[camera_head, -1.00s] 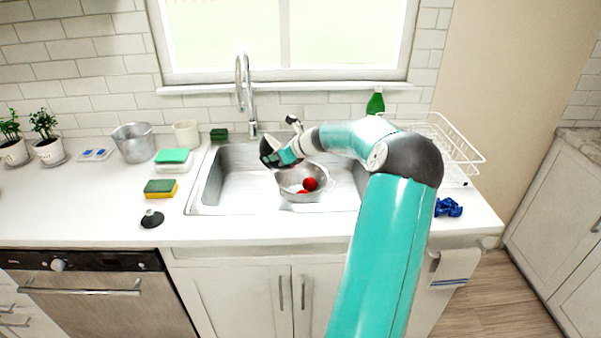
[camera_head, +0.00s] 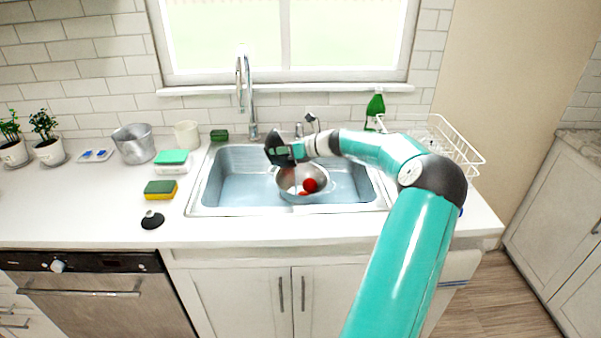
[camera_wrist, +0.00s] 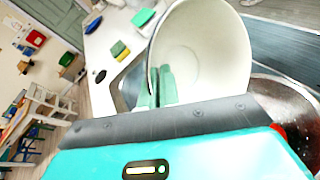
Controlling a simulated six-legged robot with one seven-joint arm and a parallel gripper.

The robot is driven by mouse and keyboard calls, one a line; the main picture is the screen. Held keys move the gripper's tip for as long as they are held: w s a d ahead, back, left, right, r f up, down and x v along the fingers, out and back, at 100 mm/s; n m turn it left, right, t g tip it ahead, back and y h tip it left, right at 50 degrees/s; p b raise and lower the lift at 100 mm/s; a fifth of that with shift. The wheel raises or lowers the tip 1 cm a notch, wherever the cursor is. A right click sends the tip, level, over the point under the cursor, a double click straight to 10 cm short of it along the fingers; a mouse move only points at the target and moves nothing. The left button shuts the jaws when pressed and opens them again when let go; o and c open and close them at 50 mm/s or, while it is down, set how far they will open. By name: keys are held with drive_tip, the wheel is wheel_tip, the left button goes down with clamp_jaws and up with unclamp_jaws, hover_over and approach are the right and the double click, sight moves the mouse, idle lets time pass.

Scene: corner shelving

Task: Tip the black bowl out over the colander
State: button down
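The black bowl (camera_head: 277,149) is tipped on its side above the left part of the colander in the head view. In the wrist view the bowl (camera_wrist: 205,45) shows its pale inside, which looks empty. My gripper (camera_head: 297,151) is shut on the bowl's rim; its green fingers (camera_wrist: 160,88) show against the bowl in the wrist view. The metal colander (camera_head: 318,194) sits in the sink below, holding a red round thing (camera_head: 310,185) and smaller red and pale pieces. Part of the colander (camera_wrist: 285,95) shows at the right of the wrist view.
The sink (camera_head: 235,205) surrounds the colander, with the faucet (camera_head: 250,95) behind. On the counter are sponges (camera_head: 160,189), a metal pot (camera_head: 133,144), a black stopper (camera_head: 152,220) and potted plants (camera_head: 47,150). A green bottle (camera_head: 375,108) and white dish rack (camera_head: 450,143) stand right.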

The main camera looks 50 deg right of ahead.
drive_tip(key=shift+d+r, duration=0.1)
drive_tip(key=shift+r, duration=0.05)
drive_tip(key=shift+s+d+r+t+y, duration=0.15)
drive_tip(key=shift+s+d+t+y, duration=0.15)
drive_tip(key=shift+t, duration=0.1)
drive_tip(key=shift+s+d+r+m+t+y+b, duration=0.2)
drive_tip(key=shift+s+d+m+t, duration=0.2)
drive_tip(key=shift+d, duration=0.2)
drive_tip(key=shift+s+d+r+m+t+y+b, duration=0.2)
drive_tip(key=shift+s+d+m+t, duration=0.15)
drive_tip(key=shift+d, duration=0.25)
drive_tip(key=w+a+g, duration=0.1)
drive_tip(key=w+a+f+n+h, duration=0.1)
drive_tip(key=a, duration=0.1)
drive_tip(key=shift+g, duration=0.35)
drive_tip(key=shift+d+f, duration=0.1)
